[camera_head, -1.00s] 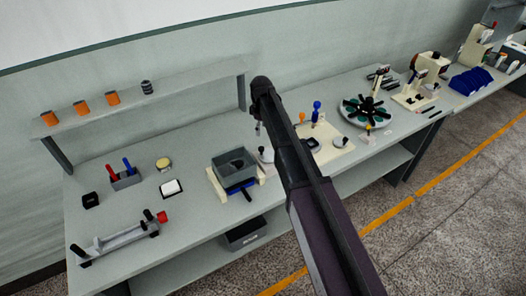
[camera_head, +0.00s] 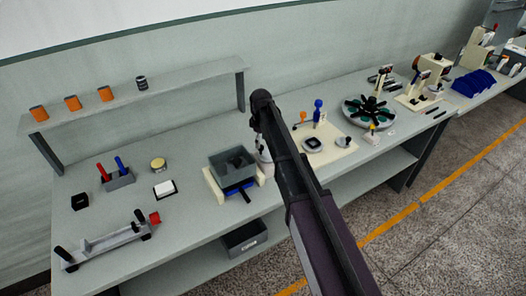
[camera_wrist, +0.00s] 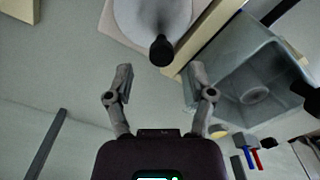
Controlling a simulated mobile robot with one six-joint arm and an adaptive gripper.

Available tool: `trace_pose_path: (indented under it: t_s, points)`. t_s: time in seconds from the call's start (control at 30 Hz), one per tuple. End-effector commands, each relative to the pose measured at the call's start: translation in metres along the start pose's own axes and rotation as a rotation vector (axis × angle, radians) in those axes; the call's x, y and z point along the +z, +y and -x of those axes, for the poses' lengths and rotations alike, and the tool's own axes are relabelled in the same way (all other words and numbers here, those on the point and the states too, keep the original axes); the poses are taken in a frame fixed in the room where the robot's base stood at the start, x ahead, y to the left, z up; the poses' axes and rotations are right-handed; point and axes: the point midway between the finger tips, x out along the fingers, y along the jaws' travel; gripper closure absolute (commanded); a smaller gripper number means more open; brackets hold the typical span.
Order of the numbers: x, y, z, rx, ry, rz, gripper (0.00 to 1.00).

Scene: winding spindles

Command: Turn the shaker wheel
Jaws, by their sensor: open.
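A pale grey round wheel (camera_wrist: 150,14) with a black knob (camera_wrist: 161,50) on its rim is at the top of the wrist view, partly cut off. In the head view the wheel (camera_head: 264,154) is mostly hidden behind my arm, beside the grey shaker box (camera_head: 228,173). That box also shows in the wrist view (camera_wrist: 236,84). My gripper (camera_wrist: 160,82) is open and empty. Its fingers are apart, with the knob between and beyond their tips in the picture. No contact with the knob is visible. In the head view my gripper is mostly hidden by the arm.
Cream base bars (camera_wrist: 207,33) lie between wheel and box. A cream board (camera_head: 330,150) with a blue-topped post (camera_head: 318,108) is right of my arm. A holder with red and blue handles (camera_head: 118,177) is at left. A shelf (camera_head: 190,88) runs along the back.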

Motion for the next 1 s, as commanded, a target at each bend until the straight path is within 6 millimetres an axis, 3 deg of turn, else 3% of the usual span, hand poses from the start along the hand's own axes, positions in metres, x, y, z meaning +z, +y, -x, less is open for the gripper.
trace_pose_path:
  t_s: [0.4, 0.93, 1.0]
  points:
    - [-0.001, 0.000, -0.031, 0.000, 0.000, 0.001, 0.30]
    - [-0.001, -0.001, -0.034, 0.000, 0.000, 0.001, 0.30]
    - [-0.001, -0.001, -0.034, 0.000, 0.000, 0.001, 0.48]
